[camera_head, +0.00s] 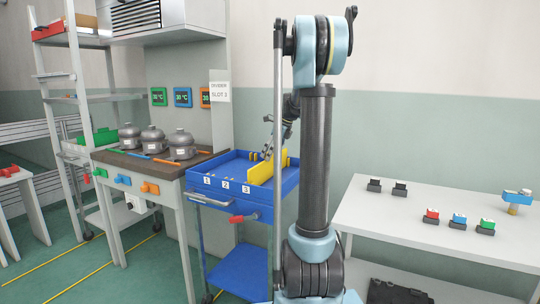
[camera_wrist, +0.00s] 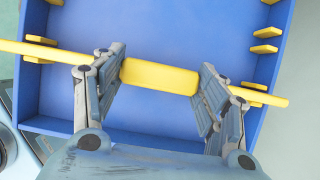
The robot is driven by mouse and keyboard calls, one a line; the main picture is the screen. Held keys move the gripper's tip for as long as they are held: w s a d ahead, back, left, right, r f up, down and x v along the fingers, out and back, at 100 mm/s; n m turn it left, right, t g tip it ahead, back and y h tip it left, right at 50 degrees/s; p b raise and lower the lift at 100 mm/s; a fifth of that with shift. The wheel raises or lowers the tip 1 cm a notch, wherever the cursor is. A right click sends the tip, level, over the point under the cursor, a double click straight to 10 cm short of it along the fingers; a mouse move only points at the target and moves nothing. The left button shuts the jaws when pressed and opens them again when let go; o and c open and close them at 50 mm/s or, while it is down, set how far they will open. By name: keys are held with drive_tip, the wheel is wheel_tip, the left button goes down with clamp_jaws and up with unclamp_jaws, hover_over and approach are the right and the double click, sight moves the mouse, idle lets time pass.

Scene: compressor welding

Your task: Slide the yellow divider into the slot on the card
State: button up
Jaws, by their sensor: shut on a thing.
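The yellow divider (camera_head: 261,172) stands upright over the blue tray (camera_head: 226,170), in line with label 3 (camera_head: 245,189). My gripper (camera_wrist: 161,63) is shut on the raised middle of the divider, which also shows in the wrist view (camera_wrist: 158,76). In the wrist view both divider ends cross over the tray's side walls. Yellow slot guides (camera_wrist: 265,47) line both walls; a guide (camera_wrist: 257,87) lies beside the divider's right end. I cannot tell whether its lower edge touches the tray floor. The card (camera_head: 220,91) reads "DIVIDER SLOT 3". My arm hides part of the tray.
Left of the tray is a bench (camera_head: 134,161) with three grey compressors (camera_head: 154,139). A red clamp-like part (camera_head: 240,218) is on the cart's front. The white table (camera_head: 420,220) at right holds several small coloured blocks (camera_head: 459,220).

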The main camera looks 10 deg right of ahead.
drive_tip(key=o, duration=1.5)
drive_tip(key=shift+c, duration=0.2)
drive_tip(key=shift+r, duration=0.1)
drive_tip(key=v, duration=1.2)
drive_tip(key=s+a+f+n+h, duration=0.1)
drive_tip(key=s+a+f+n, duration=0.2)
drive_tip(key=s, duration=0.4)
drive_tip(key=s+f+n, duration=0.4)
drive_tip(key=s+n, duration=0.1)
drive_tip(key=s, duration=0.3)
drive_tip(key=s+a+f+n+h, duration=0.1)
drive_tip(key=s+a+f+n, duration=0.2)
drive_tip(key=s, duration=0.4)
drive_tip(key=s+d+f+n+h, duration=0.1)
drive_tip(key=s+f+n+h, duration=0.1)
drive_tip(key=s+f+n, duration=1.2)
drive_tip(key=s+f, duration=0.3)
drive_tip(key=s, duration=0.1)
drive_tip(key=shift+s+f+g, duration=0.3)
drive_tip(key=shift+s+g, duration=0.05)
drive_tip(key=shift+g, duration=0.05)
